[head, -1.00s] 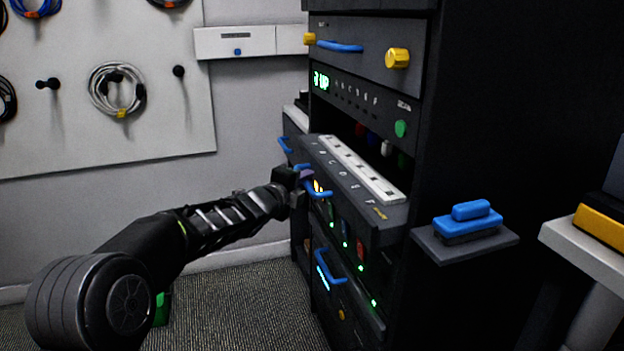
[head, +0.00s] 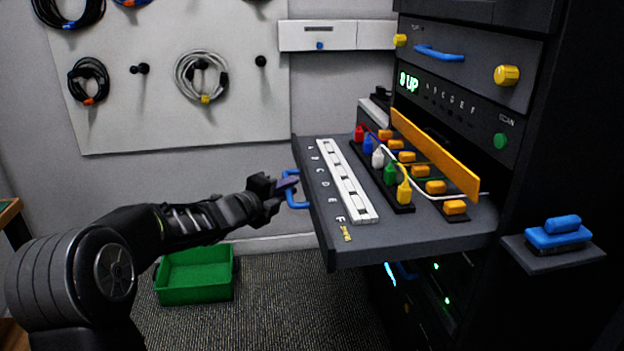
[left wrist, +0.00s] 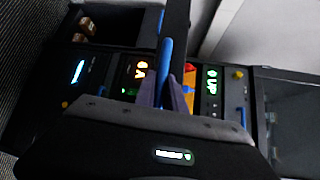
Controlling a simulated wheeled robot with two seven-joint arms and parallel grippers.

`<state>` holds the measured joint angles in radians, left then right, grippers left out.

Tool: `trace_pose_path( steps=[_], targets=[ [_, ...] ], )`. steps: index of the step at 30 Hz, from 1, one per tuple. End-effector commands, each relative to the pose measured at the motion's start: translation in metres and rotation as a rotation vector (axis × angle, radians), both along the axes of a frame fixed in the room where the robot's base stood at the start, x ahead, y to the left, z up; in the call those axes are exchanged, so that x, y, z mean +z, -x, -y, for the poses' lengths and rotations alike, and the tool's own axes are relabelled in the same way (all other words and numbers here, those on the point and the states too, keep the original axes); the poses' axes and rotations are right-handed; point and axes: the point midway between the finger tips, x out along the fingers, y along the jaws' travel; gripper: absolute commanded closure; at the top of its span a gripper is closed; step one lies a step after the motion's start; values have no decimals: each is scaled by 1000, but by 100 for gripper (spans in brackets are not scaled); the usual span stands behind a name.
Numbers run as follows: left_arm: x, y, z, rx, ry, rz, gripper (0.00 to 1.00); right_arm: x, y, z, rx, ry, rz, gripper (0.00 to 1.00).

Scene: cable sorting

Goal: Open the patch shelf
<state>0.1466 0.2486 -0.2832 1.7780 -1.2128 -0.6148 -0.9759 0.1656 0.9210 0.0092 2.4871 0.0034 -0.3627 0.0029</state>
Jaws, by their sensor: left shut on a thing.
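The patch shelf (head: 385,228) is a dark sliding tray in the black rack, pulled well out in the head view. Its blue handle (head: 292,190) is on the left front edge. My left gripper (head: 284,186) is shut on that handle. In the left wrist view the blue handle (left wrist: 165,65) runs between the gripper's fingers (left wrist: 160,92). On the shelf are a white lettered strip (head: 345,180), a row of coloured plugs (head: 390,174) and several orange connectors (head: 420,171) with cables. My right gripper is not in view.
An orange bar (head: 432,150) stands behind the connectors. A green bin (head: 195,276) is on the floor at lower left. A side ledge with a blue-topped block (head: 557,234) is at the right. Cables hang on the wall board (head: 150,125).

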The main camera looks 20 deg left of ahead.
Motion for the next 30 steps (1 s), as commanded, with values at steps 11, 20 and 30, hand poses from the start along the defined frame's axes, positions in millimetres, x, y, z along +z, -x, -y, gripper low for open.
trace_pose_path(
  steps=[11,20,30],
  targets=[
    [-3,13,-20,1,0,-5,100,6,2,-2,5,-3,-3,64],
    [-3,13,-20,1,-1,-5,81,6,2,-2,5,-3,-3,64],
    [-1,12,-19,0,0,-1,64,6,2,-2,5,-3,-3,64]
  ],
)
